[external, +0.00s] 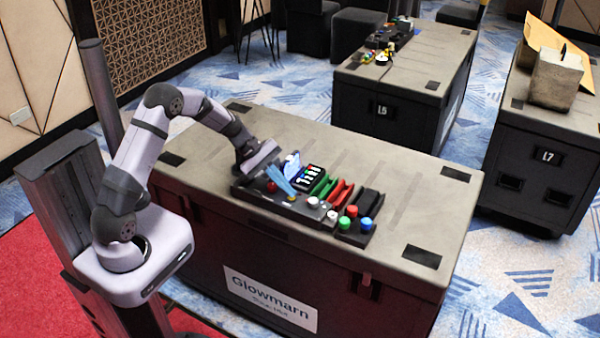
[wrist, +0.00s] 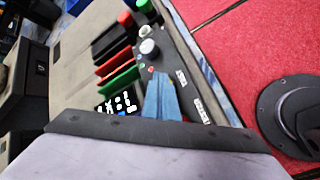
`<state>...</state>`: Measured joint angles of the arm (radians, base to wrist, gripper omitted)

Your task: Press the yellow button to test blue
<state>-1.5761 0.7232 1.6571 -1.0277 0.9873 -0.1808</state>
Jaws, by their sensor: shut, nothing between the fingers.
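The yellow button (external: 290,198) shows as a small spot on the black control panel (external: 300,212) in the external view. My gripper (external: 289,188) has blue fingers, shut and empty, slanting down over the panel. Their tips are close to the yellow button; I cannot tell whether they touch it. In the wrist view, my gripper (wrist: 162,78) points along the panel toward the white knob (wrist: 149,47), and I cannot make out the yellow button. A red button (external: 271,186) is just left of the fingers in the external view.
Green and red trays (external: 340,191) and a block of switches (external: 307,178) stand behind the fingers. Red, green and blue buttons (external: 365,224) are at the panel's right end. The panel rests on a large case (external: 420,215), whose right part is clear.

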